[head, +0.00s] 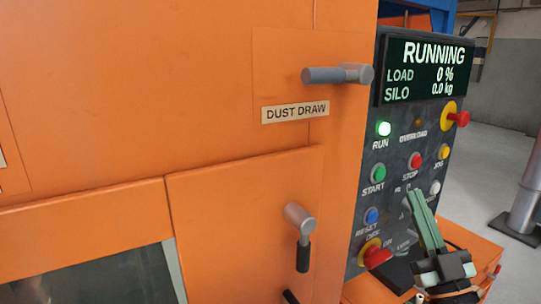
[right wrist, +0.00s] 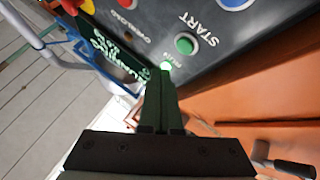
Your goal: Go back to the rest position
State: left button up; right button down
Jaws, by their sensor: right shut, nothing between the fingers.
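My right gripper (head: 416,198) is at the lower right of the head view, in front of the lower part of the dark control panel (head: 398,113). Its green fingers are together with nothing between them. They also show closed in the right wrist view (right wrist: 160,78), pointing up the picture towards the panel. The tips overlap the picture of the panel near the lit run lamp; I cannot tell whether they touch it. The gripper hides some controls at the panel's lower right. My left gripper is not in view.
The panel screen (head: 433,68) reads RUNNING, load 0 %, silo 0.0 kg. An orange cabinet with a DUST DRAW handle (head: 338,75) and a lower door handle (head: 300,222) fills the left. Grey floor (head: 490,155) lies open at right.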

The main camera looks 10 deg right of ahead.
jog(key=s+a+f+m+g, duration=0.1)
jog(key=a+f+g, duration=0.3)
jog(key=f, duration=0.7)
jog(key=s+a+f+g, duration=0.1)
jog(key=f+g, duration=0.6)
jog(key=f, duration=0.4)
jog(key=s+a+f+m+g+h, duration=0.1)
jog(key=s+a+f+g, duration=0.1)
jog(key=s+f+g, duration=0.55)
jog(key=s+a+f+m+g+h, duration=0.15)
jog(key=s+f+g, duration=0.25)
jog(key=s+f, duration=0.7)
jog(key=w+a+f+t+y, duration=0.2)
jog(key=a+f+t+y, duration=0.1)
jog(key=f, duration=0.5)
jog(key=a+n+t+p, duration=0.1)
jog(key=t, duration=0.1)
jog(key=shift+w+a+t, duration=0.15)
jog(key=shift+a+t, duration=0.2)
jog(key=shift+d, duration=0.15)
